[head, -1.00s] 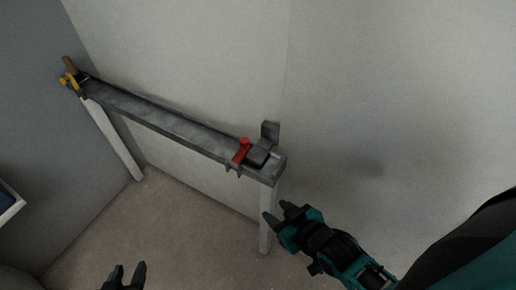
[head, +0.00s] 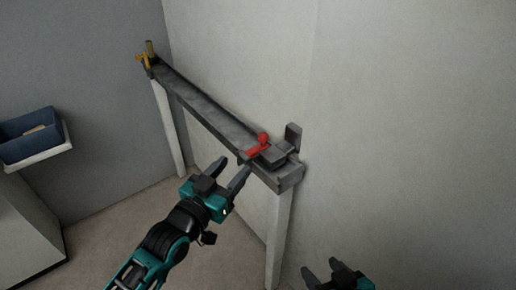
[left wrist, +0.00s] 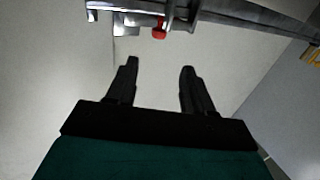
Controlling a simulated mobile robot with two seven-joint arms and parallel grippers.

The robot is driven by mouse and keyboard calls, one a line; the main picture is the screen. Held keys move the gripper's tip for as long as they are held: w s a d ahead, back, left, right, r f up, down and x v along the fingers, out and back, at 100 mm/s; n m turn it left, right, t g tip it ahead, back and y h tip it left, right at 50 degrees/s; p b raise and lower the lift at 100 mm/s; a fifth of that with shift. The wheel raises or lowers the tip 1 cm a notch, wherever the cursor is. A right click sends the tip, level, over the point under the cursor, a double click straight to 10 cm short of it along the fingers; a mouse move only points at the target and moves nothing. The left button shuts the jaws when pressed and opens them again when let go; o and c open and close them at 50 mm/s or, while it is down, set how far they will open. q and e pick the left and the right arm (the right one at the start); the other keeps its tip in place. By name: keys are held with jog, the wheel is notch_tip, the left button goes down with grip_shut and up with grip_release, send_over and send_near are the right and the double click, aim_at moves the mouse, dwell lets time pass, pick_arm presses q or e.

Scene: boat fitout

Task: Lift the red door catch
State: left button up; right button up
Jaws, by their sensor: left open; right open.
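The red door catch (head: 259,145) sits on the near end of a long grey rail (head: 208,109), beside a dark grey latch block. It also shows at the top of the left wrist view (left wrist: 159,29), beyond the fingertips. My left gripper (head: 232,168) is open and empty, just left of and in front of the catch, apart from it. In the left wrist view, its two fingers (left wrist: 159,66) point toward the rail. My right gripper (head: 327,268) is open and empty at the bottom edge, below and right of the rail's end.
A yellow catch (head: 145,60) sits at the rail's far end. White posts (head: 279,228) carry the rail along the pale wall. A blue bin (head: 30,135) stands on a white shelf at the left. The floor below the rail is clear.

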aim_at(261, 138)
pick_arm(q)
jog(key=b+x, duration=0.2)
jog(key=x, duration=1)
jog(key=shift+d+b, duration=0.1)
jog(key=shift+b, duration=0.2)
grip_shut()
